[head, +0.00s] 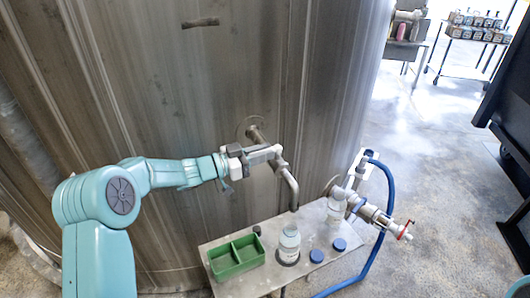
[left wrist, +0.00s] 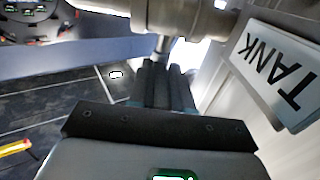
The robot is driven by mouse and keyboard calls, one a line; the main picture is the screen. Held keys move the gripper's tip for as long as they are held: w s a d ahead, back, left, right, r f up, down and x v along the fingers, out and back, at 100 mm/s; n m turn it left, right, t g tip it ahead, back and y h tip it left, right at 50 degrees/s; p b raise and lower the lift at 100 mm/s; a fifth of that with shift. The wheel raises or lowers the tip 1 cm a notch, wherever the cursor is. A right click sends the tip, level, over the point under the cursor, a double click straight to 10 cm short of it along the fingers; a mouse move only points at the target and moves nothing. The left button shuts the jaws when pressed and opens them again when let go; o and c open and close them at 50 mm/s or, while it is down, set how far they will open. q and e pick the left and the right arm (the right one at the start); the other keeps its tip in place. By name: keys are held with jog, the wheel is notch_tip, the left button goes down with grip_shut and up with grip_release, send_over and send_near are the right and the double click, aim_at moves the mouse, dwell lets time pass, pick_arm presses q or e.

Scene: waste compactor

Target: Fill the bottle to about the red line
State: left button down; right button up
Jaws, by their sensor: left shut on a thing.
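A clear bottle (head: 289,240) with a pale upper part stands upright on the metal shelf (head: 268,276), under the downturned end of the tap spout (head: 291,190). I cannot make out the red line, the liquid level or any stream. My left gripper (head: 238,164) is at the tap on the tank wall, above and left of the bottle. In the left wrist view its dark fingers (left wrist: 164,88) are shut on the tap's lever (left wrist: 162,46), which they partly hide. My right gripper is out of view.
A green divided tray (head: 236,257) stands left of the bottle. Two blue caps (head: 317,256) lie to its right. Another bottle (head: 336,210) stands by a valve with a red handle (head: 404,231) and blue hose (head: 384,190). The large metal tank (head: 230,75) rises behind.

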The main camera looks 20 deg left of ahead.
pick_arm(q)
jog(key=c, duration=1)
grip_release()
jog(key=shift+r, duration=0.1)
jog(key=shift+c, duration=0.2)
jog(key=shift+s+a, duration=0.15)
jog(key=b+v, duration=0.3)
jog(key=v, duration=1.3)
jog(key=shift+b, duration=0.4)
